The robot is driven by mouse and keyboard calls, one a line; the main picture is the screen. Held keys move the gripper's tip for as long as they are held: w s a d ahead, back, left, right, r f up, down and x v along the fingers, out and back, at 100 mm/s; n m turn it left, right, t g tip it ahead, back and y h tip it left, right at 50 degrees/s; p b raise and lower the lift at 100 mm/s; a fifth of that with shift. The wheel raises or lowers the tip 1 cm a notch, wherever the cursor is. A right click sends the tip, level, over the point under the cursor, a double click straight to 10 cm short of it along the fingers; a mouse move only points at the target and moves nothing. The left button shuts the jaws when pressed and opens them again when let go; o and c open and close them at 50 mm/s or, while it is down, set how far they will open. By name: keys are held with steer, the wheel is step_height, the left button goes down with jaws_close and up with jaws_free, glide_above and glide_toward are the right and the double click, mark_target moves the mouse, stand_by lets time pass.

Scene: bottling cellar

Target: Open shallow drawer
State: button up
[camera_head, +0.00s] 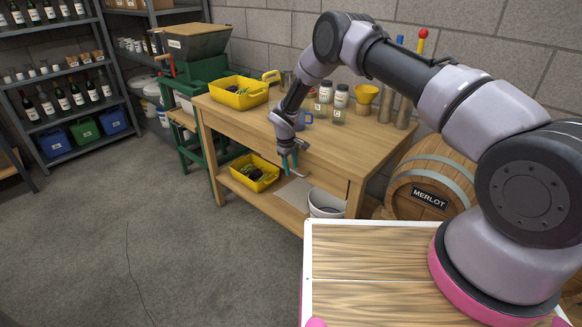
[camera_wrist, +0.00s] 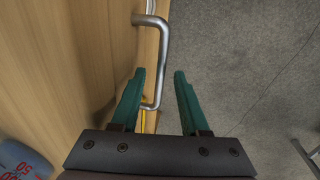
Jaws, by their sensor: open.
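The wooden workbench (camera_head: 325,145) has a drawer front (camera_head: 322,167) under its top; it looks shut, though its outline is hard to make out. A silver bar handle (camera_head: 296,171) stands out from the bench front, and it also shows in the wrist view (camera_wrist: 163,50). My gripper (camera_head: 288,163) is at the handle, with its teal fingers pointing down. In the wrist view my gripper (camera_wrist: 160,73) is open, with one finger on each side of the bar. The bar's lower end lies close to the left finger; I cannot tell whether they touch.
The lower shelf holds another yellow crate (camera_head: 237,175) and a white bucket (camera_head: 327,201). A barrel (camera_head: 407,187) stands at right. The floor (camera_head: 150,225) in front is clear.

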jaws_close()
stand_by(1.4)
